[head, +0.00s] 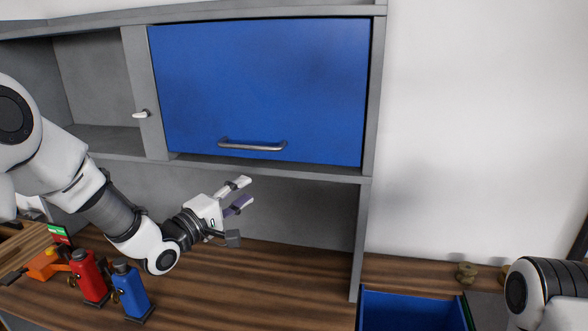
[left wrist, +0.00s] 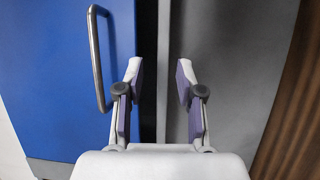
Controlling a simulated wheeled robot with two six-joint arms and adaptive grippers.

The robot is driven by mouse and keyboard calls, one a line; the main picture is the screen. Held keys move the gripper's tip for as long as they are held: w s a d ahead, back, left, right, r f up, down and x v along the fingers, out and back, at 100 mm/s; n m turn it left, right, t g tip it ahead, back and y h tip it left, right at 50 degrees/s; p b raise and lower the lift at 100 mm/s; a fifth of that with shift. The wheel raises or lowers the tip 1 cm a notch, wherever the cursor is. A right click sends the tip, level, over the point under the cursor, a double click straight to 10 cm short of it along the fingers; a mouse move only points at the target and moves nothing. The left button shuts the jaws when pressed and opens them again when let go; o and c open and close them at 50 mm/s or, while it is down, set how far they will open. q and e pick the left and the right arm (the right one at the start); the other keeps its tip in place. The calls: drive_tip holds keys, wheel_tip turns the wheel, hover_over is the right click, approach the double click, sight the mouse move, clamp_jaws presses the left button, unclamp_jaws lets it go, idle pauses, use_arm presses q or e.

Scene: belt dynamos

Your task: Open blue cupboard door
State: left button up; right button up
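The blue cupboard door (head: 262,85) is shut in the upper grey cabinet. Its grey metal bar handle (head: 252,145) runs sideways along the lower part of the door. My left gripper (head: 247,192) is open and empty, below the door and just under the handle in the head view. In the left wrist view the open fingers (left wrist: 159,82) point at the cabinet, with the handle (left wrist: 97,60) to their left on the blue door (left wrist: 40,80). They do not touch the handle. My right arm shows at the lower right of the head view, but its gripper is out of view.
A red dynamo (head: 88,277) and a blue dynamo (head: 130,290) stand on the wooden worktop (head: 240,285) below my left arm. An orange item (head: 42,264) lies beside them. A blue bin (head: 408,312) is at the lower right. The cabinet's open shelf (head: 100,138) is left of the door.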

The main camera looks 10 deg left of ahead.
sight(246, 148)
use_arm(q)
wheel_tip(246, 148, up, 8)
drive_tip(key=s+a+t, duration=0.1)
drive_tip(key=s+a, duration=0.1)
drive_tip(key=a, duration=0.1)
drive_tip(key=p+x, duration=0.1)
drive_tip(key=x, duration=0.1)
drive_tip(key=p+x, duration=0.1)
drive_tip(key=x, duration=0.2)
drive_tip(key=d+f+p+x, duration=0.1)
drive_tip(key=x, duration=0.2)
drive_tip(key=shift+p, duration=0.3)
drive_tip(key=shift+w+d+r, duration=0.1)
drive_tip(key=shift+w+d, duration=0.05)
drive_tip(key=shift+d, duration=0.1)
drive_tip(key=shift+s+a+r, duration=0.2)
drive_tip(key=shift+s+a, duration=0.4)
drive_tip(key=shift+a, duration=0.05)
drive_tip(key=shift+w, duration=0.1)
drive_tip(key=c, duration=0.6)
drive_tip(key=shift+w+d+f, duration=0.1)
drive_tip(key=shift+d, duration=0.05)
clamp_jaws()
use_arm(e)
drive_tip(key=r, duration=0.1)
drive_tip(key=s+a+r, duration=0.1)
drive_tip(key=r, duration=0.3)
drive_tip(key=shift+s+a, duration=0.15)
drive_tip(key=shift+s, duration=0.05)
